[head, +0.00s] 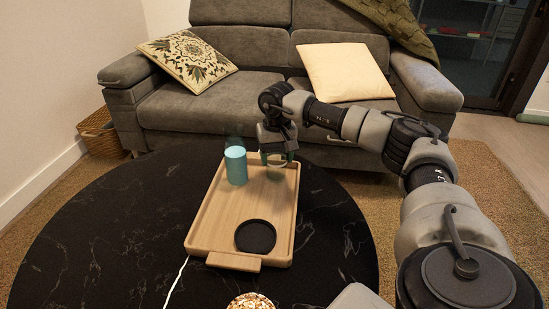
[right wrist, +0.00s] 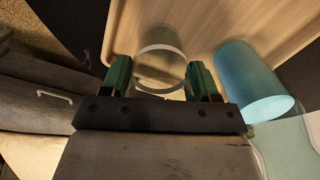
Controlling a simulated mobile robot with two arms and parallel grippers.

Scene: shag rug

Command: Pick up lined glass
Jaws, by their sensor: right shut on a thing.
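A clear glass (right wrist: 160,52) sits between the two green fingers of my right gripper (right wrist: 161,80) in the right wrist view, its round rim facing the camera. The gripper is shut on it. In the head view my right gripper (head: 277,158) is at the far right part of the wooden tray (head: 262,198), reaching down from above. The glass is small and mostly hidden there, so I cannot tell whether it touches the tray. Lines on it cannot be made out. My left gripper is not in view.
A blue cup (head: 236,166) with a clear upper part stands on the tray just left of the gripper; it also shows in the right wrist view (right wrist: 250,85). A black round coaster (head: 255,236) lies at the tray's near end. The dark round table (head: 120,235) is mostly clear leftward.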

